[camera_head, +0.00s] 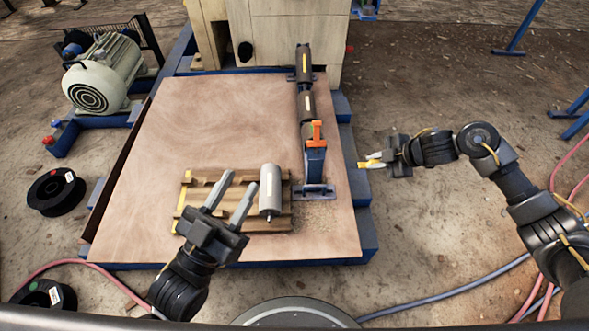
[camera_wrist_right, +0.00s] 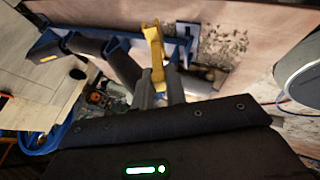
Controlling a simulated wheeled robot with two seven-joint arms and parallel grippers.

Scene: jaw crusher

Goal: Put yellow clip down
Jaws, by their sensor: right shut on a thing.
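The yellow clip (camera_head: 371,163) is held in my right gripper (camera_head: 374,162), which is just right of the platform's right edge. In the right wrist view the yellow clip (camera_wrist_right: 154,48) stands out between the shut fingers (camera_wrist_right: 160,92). My left gripper (camera_head: 237,182) is open and empty, with its fingers over the wooden tray (camera_head: 263,226), left of a grey roller (camera_head: 270,189). I cannot tell how high above the tray it is. An orange clip (camera_head: 316,132) sits on the blue bracket (camera_head: 315,165) at the near end of the dark roller line.
The brown platform (camera_head: 200,125) is clear on its left side. Dark rollers (camera_head: 306,105) run along its right side towards the pale machine housing (camera_head: 290,35). A motor (camera_head: 103,75) stands at the far left. Black spools (camera_head: 56,192) and hoses (camera_head: 460,298) lie on the ground.

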